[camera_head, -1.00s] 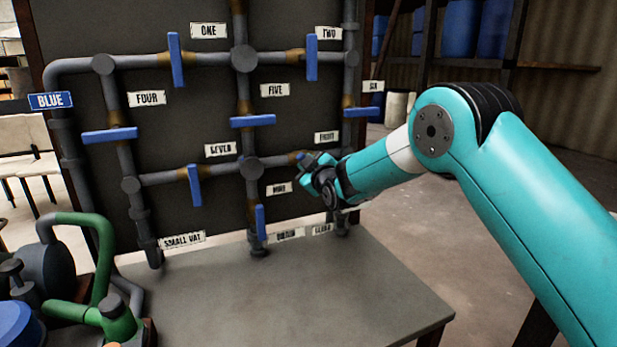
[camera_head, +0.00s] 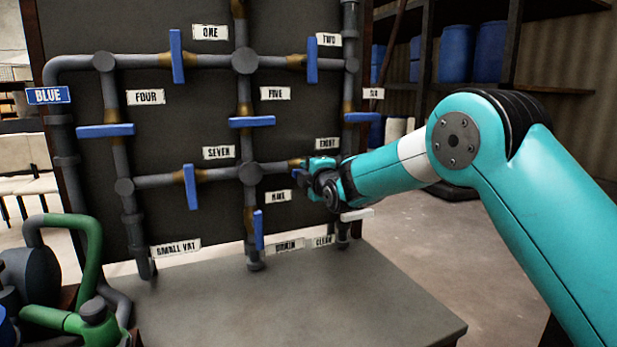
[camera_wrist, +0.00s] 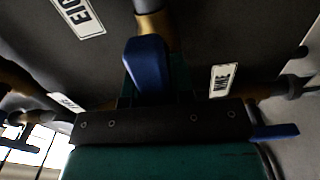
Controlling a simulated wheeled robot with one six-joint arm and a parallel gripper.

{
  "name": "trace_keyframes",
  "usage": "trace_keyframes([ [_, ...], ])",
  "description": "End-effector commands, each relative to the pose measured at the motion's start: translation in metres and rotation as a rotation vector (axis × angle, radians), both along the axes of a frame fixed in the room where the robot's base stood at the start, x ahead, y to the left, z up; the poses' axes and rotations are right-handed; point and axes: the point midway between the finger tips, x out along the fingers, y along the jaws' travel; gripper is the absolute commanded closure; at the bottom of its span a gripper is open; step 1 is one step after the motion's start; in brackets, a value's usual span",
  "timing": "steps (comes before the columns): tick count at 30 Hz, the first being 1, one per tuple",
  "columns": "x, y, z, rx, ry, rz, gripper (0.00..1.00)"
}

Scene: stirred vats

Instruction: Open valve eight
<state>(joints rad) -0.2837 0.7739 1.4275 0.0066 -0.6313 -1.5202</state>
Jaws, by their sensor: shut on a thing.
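My gripper (camera_head: 306,171) is at valve eight, on the right of the pipe panel below the EIGHT sign (camera_head: 327,144). It is shut on that valve's blue handle (camera_wrist: 147,62), which stands out between the jaws in the wrist view. In the head view my gripper hides most of the handle, so its angle to the pipe is hard to tell. The valve's brass body (camera_head: 294,165) shows just left of my gripper, on the horizontal pipe (camera_head: 272,168).
Valve seven's handle (camera_head: 191,187) stands upright to the left. Valve nine's handle (camera_head: 258,229), near the NINE sign (camera_head: 278,197), points down. Valve six's handle (camera_head: 362,117) is level above my wrist. A grey table (camera_head: 300,300) lies below, its top clear in front.

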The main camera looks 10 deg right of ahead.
Motion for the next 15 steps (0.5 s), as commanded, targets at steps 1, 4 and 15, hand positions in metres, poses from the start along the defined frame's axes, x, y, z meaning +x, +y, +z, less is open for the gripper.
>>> trace_keyframes([
  [1, -0.0002, 0.0003, -0.0017, -0.015, -0.003, 0.001, 1.00],
  [4, -0.0002, 0.0004, -0.0014, -0.039, -0.009, 0.001, 1.00],
  [15, -0.0002, 0.0004, -0.0009, -0.063, -0.015, 0.001, 1.00],
])
